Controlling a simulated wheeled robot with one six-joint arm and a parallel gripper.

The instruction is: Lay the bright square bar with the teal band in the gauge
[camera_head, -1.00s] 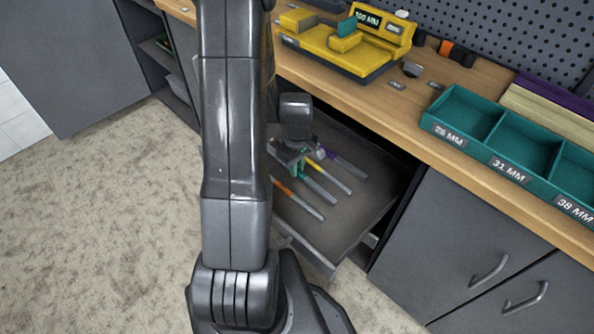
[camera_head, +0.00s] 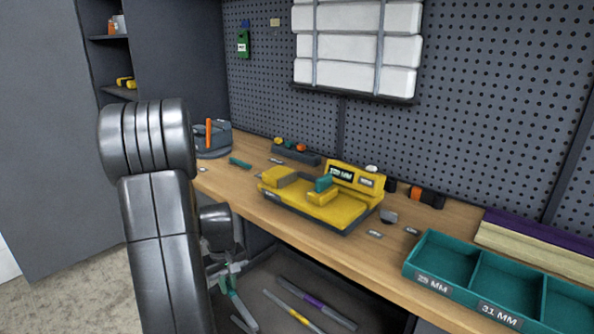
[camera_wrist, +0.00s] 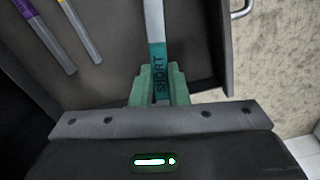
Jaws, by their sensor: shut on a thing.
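The bright bar with the teal band (camera_wrist: 155,25) is between the green fingers of my gripper (camera_wrist: 158,85) in the wrist view. The band reads "SHORT". My gripper is shut on it at the band, and the far end of the bar runs out of the top of that view. In the head view my gripper (camera_head: 231,272) hangs over the open drawer, in front of the bench edge, partly behind my arm. The yellow gauge (camera_head: 345,216) stands on the bench, up and right of my gripper, with a teal block and a small display on it.
The open drawer (camera_head: 270,280) holds a bar with a purple band (camera_head: 315,302) and one with a yellow band (camera_head: 295,314). A teal tray (camera_head: 450,283) with labelled compartments stands at the right of the bench. Small things lie around the gauge.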

